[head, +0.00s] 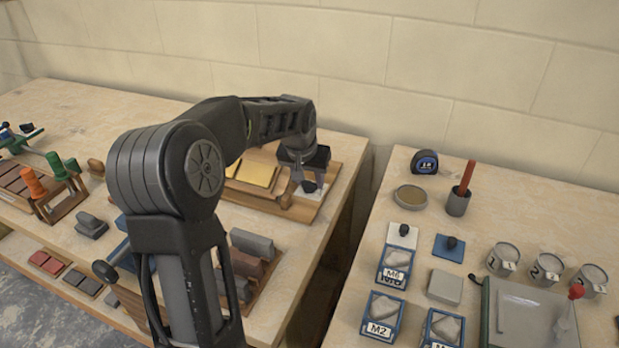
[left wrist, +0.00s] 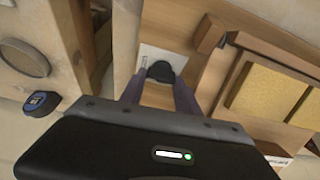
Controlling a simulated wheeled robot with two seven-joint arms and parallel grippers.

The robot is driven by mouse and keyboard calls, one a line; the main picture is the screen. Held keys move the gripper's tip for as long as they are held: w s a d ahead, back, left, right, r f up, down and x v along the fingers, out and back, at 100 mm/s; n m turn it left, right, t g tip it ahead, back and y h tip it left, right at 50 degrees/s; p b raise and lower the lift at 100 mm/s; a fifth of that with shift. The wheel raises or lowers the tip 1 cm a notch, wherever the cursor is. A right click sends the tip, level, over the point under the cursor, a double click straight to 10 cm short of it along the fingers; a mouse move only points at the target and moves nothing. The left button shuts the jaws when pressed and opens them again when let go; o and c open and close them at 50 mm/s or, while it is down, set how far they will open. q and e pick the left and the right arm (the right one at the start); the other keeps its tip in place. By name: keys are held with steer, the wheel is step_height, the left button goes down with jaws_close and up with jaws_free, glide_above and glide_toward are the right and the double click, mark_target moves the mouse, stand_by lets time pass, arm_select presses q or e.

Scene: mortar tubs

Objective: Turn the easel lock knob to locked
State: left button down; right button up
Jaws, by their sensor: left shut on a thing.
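The easel is a wooden board (head: 316,206) with a yellow panel (head: 256,173), at the back right of the left table. The dark lock knob (head: 309,187) sits on a white plate at the easel's right side. My left gripper (head: 305,178) reaches down over it from above. In the left wrist view the knob (left wrist: 161,71) lies between the two fingertips, and the gripper (left wrist: 159,86) is shut on it. The white plate (left wrist: 149,57) shows beside the knob, but its marks are too small to read. I cannot tell which way the knob points. My right gripper is not in view.
A wooden peg (head: 288,191) stands close left of the knob. Grey blocks (head: 250,244) sit in front of the easel. A gap separates this table from the right one, which holds a tape measure (head: 425,162), tubs and labelled blue trays (head: 381,316).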

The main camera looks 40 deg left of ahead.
arm_select(q)
steer(key=shift+m, duration=0.4)
steer(key=c, duration=0.9)
jaws_free()
steer(key=shift+a+r, duration=0.1)
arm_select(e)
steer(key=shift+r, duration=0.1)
